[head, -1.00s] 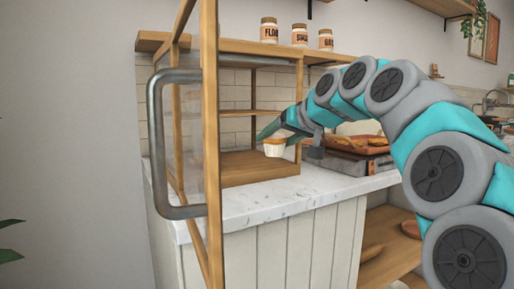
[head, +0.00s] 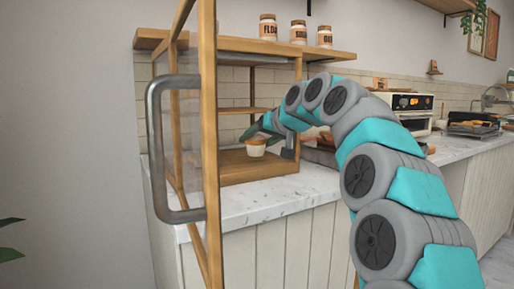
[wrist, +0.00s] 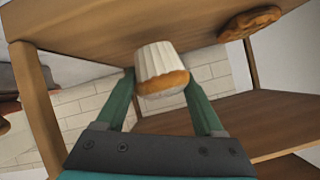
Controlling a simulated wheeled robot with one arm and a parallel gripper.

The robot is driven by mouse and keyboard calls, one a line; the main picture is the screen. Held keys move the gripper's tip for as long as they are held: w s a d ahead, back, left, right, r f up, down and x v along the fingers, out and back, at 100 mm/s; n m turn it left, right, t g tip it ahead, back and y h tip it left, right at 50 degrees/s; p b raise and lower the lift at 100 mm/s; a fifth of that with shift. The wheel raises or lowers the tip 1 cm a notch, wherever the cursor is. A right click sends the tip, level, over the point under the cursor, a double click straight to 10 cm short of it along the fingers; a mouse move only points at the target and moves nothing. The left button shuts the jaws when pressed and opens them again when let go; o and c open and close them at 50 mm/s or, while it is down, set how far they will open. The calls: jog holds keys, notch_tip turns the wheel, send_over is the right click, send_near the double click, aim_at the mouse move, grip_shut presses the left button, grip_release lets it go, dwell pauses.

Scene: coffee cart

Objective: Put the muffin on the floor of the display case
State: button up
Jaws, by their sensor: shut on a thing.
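The muffin (head: 255,149) has a white wrapper and a brown top. My gripper (head: 252,138) is shut on it and holds it upright inside the display case (head: 298,110). The case's wooden floor (head: 262,172) lies below the muffin; I cannot tell whether they touch. In the wrist view, which looks upside down, the muffin (wrist: 162,70) is between the two green fingers, and the case floor (wrist: 100,22) is at the top. The glass door (head: 208,130) with its metal handle (head: 158,150) stands open at the left front.
A brown baked piece (wrist: 250,22) lies on the case floor in the wrist view. Shelves (head: 245,110) are above the muffin. The white counter (head: 240,207) is clear in front.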

jog(key=shift+f, duration=0.85)
jog(key=shift+f, duration=0.15)
jog(key=o, duration=1.5)
jog(key=shift+s+d+r, duration=0.1)
jog(key=shift+r, duration=0.1)
jog(key=v, duration=1.1)
jog(key=shift+s+d+r+b, duration=0.2)
jog(key=shift+s+b, duration=0.05)
jog(key=shift+b, duration=0.1)
